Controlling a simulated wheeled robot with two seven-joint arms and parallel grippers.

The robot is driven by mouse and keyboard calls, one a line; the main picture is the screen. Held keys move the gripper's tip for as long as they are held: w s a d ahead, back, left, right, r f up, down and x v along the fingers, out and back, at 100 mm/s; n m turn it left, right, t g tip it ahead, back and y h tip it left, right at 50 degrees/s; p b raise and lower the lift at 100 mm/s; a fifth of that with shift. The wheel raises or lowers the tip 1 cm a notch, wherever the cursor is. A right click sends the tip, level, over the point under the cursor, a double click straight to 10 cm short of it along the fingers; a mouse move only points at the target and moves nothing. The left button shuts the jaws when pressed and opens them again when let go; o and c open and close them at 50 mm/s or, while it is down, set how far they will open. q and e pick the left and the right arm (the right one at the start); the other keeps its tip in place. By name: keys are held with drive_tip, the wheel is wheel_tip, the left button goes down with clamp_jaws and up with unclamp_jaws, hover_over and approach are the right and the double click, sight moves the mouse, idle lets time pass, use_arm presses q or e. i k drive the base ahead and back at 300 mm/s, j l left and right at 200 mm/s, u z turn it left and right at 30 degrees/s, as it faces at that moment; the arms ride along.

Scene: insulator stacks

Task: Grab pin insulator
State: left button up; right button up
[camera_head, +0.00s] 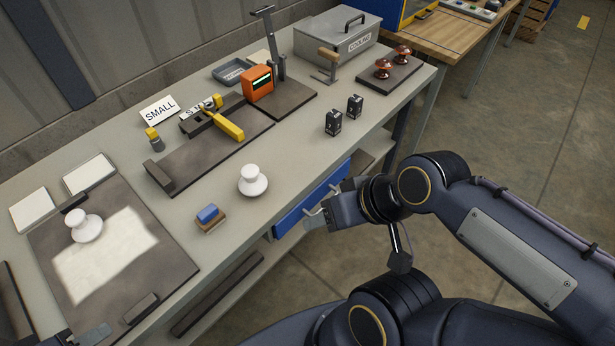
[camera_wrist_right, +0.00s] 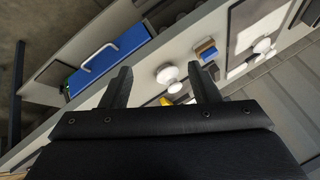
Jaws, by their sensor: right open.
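A white pin insulator (camera_head: 253,181) stands upright on the bare grey tabletop, near the front edge. A second white insulator (camera_head: 86,227) stands on a dark board with a pale patch at the left. Two brown insulators (camera_head: 383,69) (camera_head: 402,54) stand on a dark plate at the far right. My right gripper (camera_head: 316,214) is open and empty, beyond the table's front edge, right of the nearer white insulator. In the right wrist view that insulator (camera_wrist_right: 168,74) shows between the open fingers (camera_wrist_right: 164,82), apart from them. A grey tip (camera_head: 95,334) at the bottom left may be my left gripper.
A blue-topped brown block (camera_head: 209,217) lies left of the nearer insulator. Two small black blocks (camera_head: 333,122) (camera_head: 355,105) stand to its right. Behind are a yellow-handled tool (camera_head: 224,126), an orange device (camera_head: 258,83) and a grey box (camera_head: 338,36). A blue drawer (camera_head: 312,197) is under the front edge.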

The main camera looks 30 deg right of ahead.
sight(252, 183)
drive_tip(key=l+z, duration=0.15)
drive_tip(key=z, duration=0.3)
drive_tip(key=i+l, duration=0.1)
drive_tip(key=l, duration=0.25)
drive_tip(key=i+l, duration=0.1)
drive_tip(key=l, duration=0.25)
drive_tip(key=i+l+u, duration=0.1)
drive_tip(key=l+u, duration=1.15)
drive_tip(key=u, duration=1.4)
drive_tip(key=i+l, duration=0.05)
